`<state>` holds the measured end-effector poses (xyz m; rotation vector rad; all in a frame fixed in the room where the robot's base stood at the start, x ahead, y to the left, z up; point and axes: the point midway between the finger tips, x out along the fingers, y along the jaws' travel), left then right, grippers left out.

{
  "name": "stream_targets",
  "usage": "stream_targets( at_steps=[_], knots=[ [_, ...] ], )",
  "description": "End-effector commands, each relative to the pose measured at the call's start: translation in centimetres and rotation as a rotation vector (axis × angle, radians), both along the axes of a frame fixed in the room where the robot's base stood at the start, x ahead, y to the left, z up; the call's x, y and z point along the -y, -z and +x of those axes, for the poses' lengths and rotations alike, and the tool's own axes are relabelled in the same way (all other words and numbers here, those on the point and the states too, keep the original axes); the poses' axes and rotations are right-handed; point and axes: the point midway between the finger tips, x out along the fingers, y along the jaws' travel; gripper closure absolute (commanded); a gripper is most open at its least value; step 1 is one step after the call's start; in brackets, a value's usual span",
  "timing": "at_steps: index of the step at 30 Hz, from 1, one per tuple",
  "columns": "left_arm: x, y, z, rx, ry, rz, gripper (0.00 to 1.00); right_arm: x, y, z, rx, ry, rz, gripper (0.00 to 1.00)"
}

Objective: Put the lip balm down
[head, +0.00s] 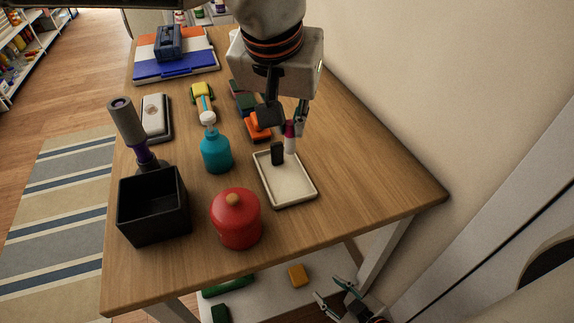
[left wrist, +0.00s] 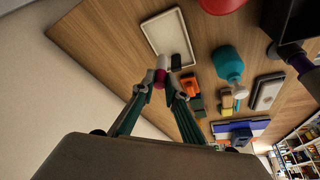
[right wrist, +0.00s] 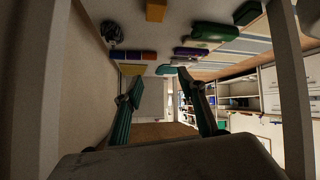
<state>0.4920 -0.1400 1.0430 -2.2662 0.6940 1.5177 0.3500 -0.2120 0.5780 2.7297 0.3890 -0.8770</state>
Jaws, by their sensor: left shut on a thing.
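The lip balm (head: 290,143), a small tube with a magenta part and a white lower part, is upright between the fingers of my left gripper (head: 288,122). The gripper is shut on it over the back right part of a cream tray (head: 289,197). In the left wrist view the lip balm (left wrist: 160,76) sits between the fingertips (left wrist: 163,84). I cannot tell whether its lower end touches the tray. A small black block (head: 277,153) stands on the tray beside it. My right gripper (head: 333,290) is open and empty, below the table's right side.
A red lidded pot (head: 237,218), a teal bottle (head: 216,152) and a black open box (head: 153,206) stand left of the tray. Orange and green blocks (head: 256,124) lie behind it. The wall is close on the right. The tabletop right of the tray is clear.

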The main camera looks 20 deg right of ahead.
Motion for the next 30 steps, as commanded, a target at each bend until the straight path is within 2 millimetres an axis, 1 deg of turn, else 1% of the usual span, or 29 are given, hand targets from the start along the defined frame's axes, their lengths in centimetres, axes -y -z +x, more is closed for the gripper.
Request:
stream_targets(
  at_steps=[1, 3, 7, 9, 14, 17, 22, 24, 30],
  knots=[
    [0.0, 1.7, 0.0, -0.006, 0.003, 0.002, 1.0, 0.1, 0.4, -0.1, -0.003, 0.001, -0.003, 0.6],
    [0.0, 3.2, 0.0, -0.005, 0.003, 0.001, 1.0, 0.2, 0.5, 0.1, -0.002, 0.0, -0.007, 0.6],
    [0.0, 5.2, -0.1, -0.003, 0.002, 0.0, 1.0, 0.3, 0.4, 0.6, 0.006, 0.0, -0.011, 0.6],
    [0.0, 5.8, 0.0, -0.001, 0.001, 0.0, 1.0, 0.4, 0.2, 0.9, 0.013, 0.0, -0.013, 0.6],
    [0.0, 6.5, 0.0, 0.001, 0.001, 0.0, 1.0, 0.4, 0.0, 1.1, 0.018, 0.001, -0.012, 0.6],
    [0.0, 7.7, -0.1, -0.002, 0.002, 0.001, 1.0, 0.4, 0.3, 0.9, 0.013, 0.0, -0.013, 0.6],
    [0.0, 10.2, -0.1, -0.003, 0.001, 0.001, 1.0, 0.4, 1.0, 0.5, 0.002, 0.0, -0.016, 0.6],
    [0.0, 10.5, 0.0, -0.001, 0.001, 0.0, 1.0, 0.4, 1.1, 0.5, 0.002, -0.001, -0.017, 0.6],
    [0.0, 10.4, 0.0, 0.002, 0.001, 0.0, 1.0, 0.5, 1.0, 0.5, 0.003, -0.001, -0.018, 0.6]
  ],
)
